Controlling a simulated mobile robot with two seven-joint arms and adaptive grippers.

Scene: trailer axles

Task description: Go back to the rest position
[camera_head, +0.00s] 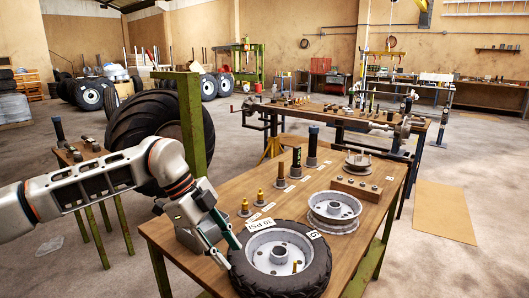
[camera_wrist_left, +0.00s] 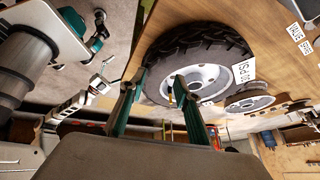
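My left gripper (camera_head: 224,242) is above the left front of the wooden table, beside the left edge of the small black-tyred wheel (camera_head: 318,268). Its two green fingers are apart with nothing between them. In the left wrist view the open fingers (camera_wrist_left: 156,98) point toward the same wheel (camera_wrist_left: 165,55), which lies flat with a white PSI card on it. I cannot tell whether a finger touches the tyre.
The wooden table (camera_head: 232,192) also holds a bare rim (camera_head: 334,208), brass fittings (camera_head: 260,198), dark cylinders (camera_head: 312,146) and a wooden block (camera_head: 356,188). A large tyre (camera_head: 150,125) and green post (camera_head: 194,120) stand behind my left arm. Open floor (camera_head: 480,260) lies at right.

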